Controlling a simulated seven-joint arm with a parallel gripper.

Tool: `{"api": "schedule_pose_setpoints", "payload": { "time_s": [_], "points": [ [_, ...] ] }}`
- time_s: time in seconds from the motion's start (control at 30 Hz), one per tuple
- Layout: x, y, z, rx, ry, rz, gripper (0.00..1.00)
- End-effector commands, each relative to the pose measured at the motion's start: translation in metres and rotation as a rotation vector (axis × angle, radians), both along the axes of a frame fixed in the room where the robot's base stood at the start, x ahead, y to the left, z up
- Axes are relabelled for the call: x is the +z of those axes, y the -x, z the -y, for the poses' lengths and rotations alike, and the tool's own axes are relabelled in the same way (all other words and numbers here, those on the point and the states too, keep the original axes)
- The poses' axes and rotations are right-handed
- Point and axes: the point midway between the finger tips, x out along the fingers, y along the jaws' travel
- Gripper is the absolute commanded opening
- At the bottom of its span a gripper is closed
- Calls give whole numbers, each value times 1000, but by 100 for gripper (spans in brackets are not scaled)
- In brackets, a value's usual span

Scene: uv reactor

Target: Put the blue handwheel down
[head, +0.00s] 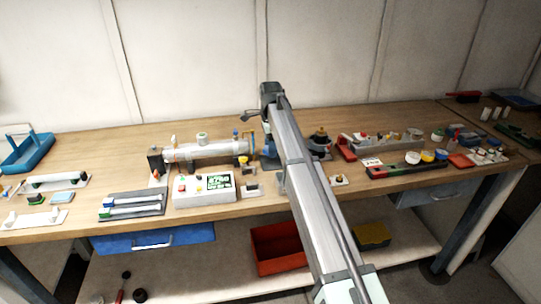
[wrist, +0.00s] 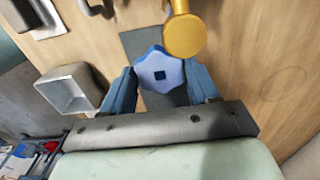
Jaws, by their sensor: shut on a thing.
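The blue handwheel (wrist: 160,72) is a lobed knob with a dark square hole in its middle. In the wrist view it sits between the two blue fingers of my gripper (wrist: 161,85), which is shut on it. A dark grey flat patch (wrist: 143,42) lies behind the handwheel on the wooden bench. I cannot tell whether the handwheel touches the surface. In the head view my arm covers most of the spot, and the handwheel cannot be made out clearly.
A yellow round-ended part (wrist: 185,34) is close beyond the handwheel. A grey square tray (wrist: 72,90) lies left of my gripper. In the head view, the reactor tube (head: 205,151) and a control box (head: 204,190) stand left of my arm. Bare wood shows right in the wrist view.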

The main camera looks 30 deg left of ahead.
Motion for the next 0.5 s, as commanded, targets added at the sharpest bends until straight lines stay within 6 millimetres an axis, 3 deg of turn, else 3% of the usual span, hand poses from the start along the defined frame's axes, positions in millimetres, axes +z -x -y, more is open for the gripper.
{"api": "schedule_pose_setpoints", "payload": {
  "time_s": [0.33,0.5],
  "points": [
    [-34,0,0,0,1,-1,33],
    [-40,0,0,1,-1,1,33]
  ]
}}
